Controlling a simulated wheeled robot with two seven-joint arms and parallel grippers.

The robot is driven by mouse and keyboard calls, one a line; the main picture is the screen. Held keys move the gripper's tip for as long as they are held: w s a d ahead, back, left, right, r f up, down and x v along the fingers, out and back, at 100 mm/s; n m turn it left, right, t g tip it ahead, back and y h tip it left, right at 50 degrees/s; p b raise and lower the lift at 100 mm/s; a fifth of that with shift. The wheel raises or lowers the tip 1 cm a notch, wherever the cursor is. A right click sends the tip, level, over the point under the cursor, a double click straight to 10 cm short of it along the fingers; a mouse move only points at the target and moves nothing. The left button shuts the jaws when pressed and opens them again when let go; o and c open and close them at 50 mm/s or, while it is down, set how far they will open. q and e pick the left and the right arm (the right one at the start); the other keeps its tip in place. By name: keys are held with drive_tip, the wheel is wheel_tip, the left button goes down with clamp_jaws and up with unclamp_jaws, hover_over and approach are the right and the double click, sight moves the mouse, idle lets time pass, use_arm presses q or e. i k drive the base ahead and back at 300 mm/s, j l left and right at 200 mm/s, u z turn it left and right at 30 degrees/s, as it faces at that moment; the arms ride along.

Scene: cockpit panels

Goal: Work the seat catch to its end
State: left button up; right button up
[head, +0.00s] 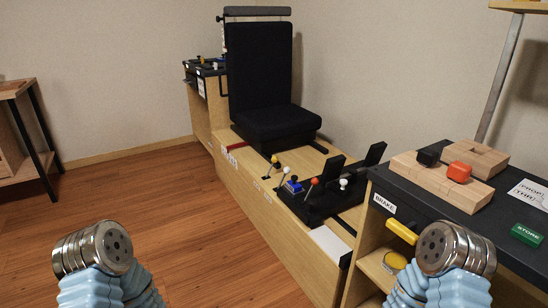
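The black seat (262,80) stands upright at the back on a wooden platform (255,180). A dark bar (318,147) sticks out low at the seat's right, and a red strip (236,146) lies at its front left foot. I cannot tell which part is the seat catch. Several small levers stand in front of the seat, among them a yellow-knobbed lever (275,158) and a red-knobbed lever (314,181). My two arms show at the bottom left and bottom right, well apart from the seat. No gripper fingers show on either arm.
A dark-topped console (420,207) with wooden blocks (440,175), a red-orange button (459,171) and a yellow handle (401,231) stands at the right. Black pedals (325,170) lie before the seat. A shelf (20,130) stands far left. The floor (150,210) between is clear.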

sight(275, 159)
drive_tip(key=i+j, duration=1.35)
drive_tip(key=i+j+z, duration=0.4)
drive_tip(key=j, duration=0.2)
drive_tip(key=i+j+z, duration=0.25)
drive_tip(key=j+z, duration=0.2)
drive_tip(key=j, duration=0.25)
drive_tip(key=i+j+z, duration=0.2)
drive_tip(key=j, duration=0.25)
drive_tip(key=k+l, duration=0.05)
